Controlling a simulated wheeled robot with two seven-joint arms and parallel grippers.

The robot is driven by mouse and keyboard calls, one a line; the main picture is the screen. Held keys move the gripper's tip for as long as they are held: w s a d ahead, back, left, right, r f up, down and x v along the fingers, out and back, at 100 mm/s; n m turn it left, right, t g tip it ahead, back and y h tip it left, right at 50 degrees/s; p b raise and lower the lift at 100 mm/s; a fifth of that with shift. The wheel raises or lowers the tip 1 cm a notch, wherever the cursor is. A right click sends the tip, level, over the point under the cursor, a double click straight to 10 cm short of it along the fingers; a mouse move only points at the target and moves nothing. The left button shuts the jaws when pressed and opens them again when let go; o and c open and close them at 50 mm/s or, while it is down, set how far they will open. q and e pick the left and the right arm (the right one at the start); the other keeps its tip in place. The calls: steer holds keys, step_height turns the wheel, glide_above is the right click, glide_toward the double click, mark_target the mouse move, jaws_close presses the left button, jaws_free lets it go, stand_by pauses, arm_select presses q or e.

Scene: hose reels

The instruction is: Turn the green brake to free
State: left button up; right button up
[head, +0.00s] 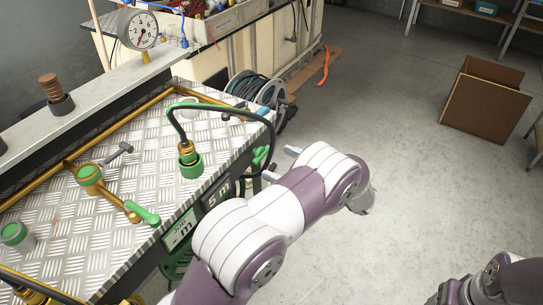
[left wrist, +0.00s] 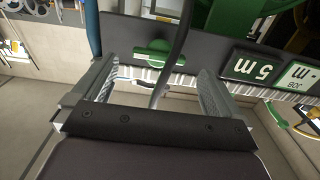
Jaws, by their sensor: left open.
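The green brake is a green knob with a bar across it (left wrist: 160,58) on the dark front panel in the left wrist view. In the head view it shows as a small green part (head: 260,155) at the bench's right corner. My left gripper (head: 281,164) is beside that corner, mostly hidden behind my own arm. In the left wrist view its fingers (left wrist: 155,78) are apart, with the knob in the gap ahead of them and nothing held. A dark hose (left wrist: 180,40) crosses in front of the knob's right part.
The dark hose (head: 273,140) loops over the bench corner. Signs reading "5 m" (head: 217,194) and "m" (head: 182,231) sit on the bench front. A reel (head: 256,93) stands behind. A cardboard box (head: 483,100) is on the open floor at right.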

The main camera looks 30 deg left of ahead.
mark_target(265, 156)
arm_select(q)
steer(key=a, duration=0.4)
steer(key=shift+w+a, duration=0.25)
steer(key=shift+a, duration=0.1)
steer(key=c, duration=1)
steer(key=shift+n, duration=0.3)
steer(key=shift+n+b, duration=7.05)
steer(key=shift+n, duration=1.75)
